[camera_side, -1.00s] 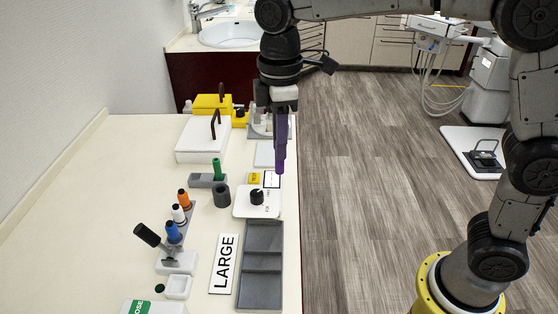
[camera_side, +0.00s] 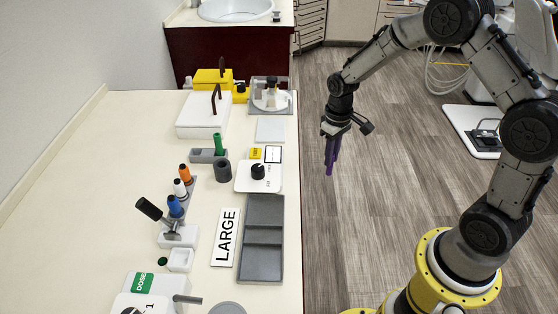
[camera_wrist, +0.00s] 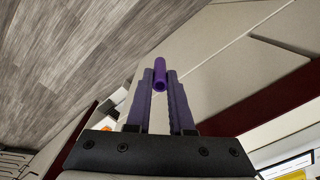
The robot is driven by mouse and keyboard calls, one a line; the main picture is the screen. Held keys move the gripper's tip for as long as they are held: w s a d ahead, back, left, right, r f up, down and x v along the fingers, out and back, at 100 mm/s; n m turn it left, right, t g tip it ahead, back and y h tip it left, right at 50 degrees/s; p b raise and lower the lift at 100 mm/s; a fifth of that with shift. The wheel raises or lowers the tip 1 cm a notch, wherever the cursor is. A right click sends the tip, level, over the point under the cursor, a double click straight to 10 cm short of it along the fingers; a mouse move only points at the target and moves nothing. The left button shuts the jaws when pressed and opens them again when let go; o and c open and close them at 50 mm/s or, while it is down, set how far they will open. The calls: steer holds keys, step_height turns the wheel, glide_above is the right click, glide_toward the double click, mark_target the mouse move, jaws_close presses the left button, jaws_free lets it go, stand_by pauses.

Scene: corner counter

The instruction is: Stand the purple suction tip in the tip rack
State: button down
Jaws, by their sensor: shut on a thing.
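The purple suction tip (camera_side: 329,169) is in my gripper (camera_side: 333,152), pointing down, out past the counter's right edge and above the floor. In the wrist view the purple tip (camera_wrist: 160,74) shows as a round tube between the two closed fingers (camera_wrist: 160,88).
A dark grey cup (camera_side: 222,171) and a white dial unit (camera_side: 259,182) stand near the block. A divided grey tray (camera_side: 263,238) lies along the counter edge. The counter's left part is clear.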

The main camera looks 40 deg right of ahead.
steer(key=s+a+r+n, duration=0.2)
steer(key=a+r+n, duration=1)
steer(key=a+r, duration=1)
step_height(320, 180, up, 3)
steer(key=shift+s+a+f, duration=0.2)
steer(key=shift+a, duration=0.05)
steer(key=w+a+f, duration=0.1)
steer(key=w+f, duration=0.1)
steer(key=w, duration=0.1)
steer(key=w+a+f, duration=0.2)
steer(key=w+f, duration=0.1)
steer(key=w, duration=0.1)
steer(key=w+a+f, duration=0.1)
steer(key=w+f, duration=0.2)
steer(key=w, duration=0.1)
steer(key=shift+w+a+f, duration=0.1)
steer(key=shift+w+a, duration=0.15)
steer(key=shift+a, duration=0.1)
steer(key=shift+w+a+f, duration=0.1)
steer(key=shift+w+f, duration=0.15)
steer(key=shift+f, duration=0.5)
steer(key=shift+w+a+f, duration=0.1)
steer(key=shift+w+f, duration=0.1)
steer(key=shift+f, duration=0.5)
steer(key=shift+w+a+f, duration=0.1)
steer(key=shift+w+f, duration=0.15)
steer(key=shift+f, duration=0.5)
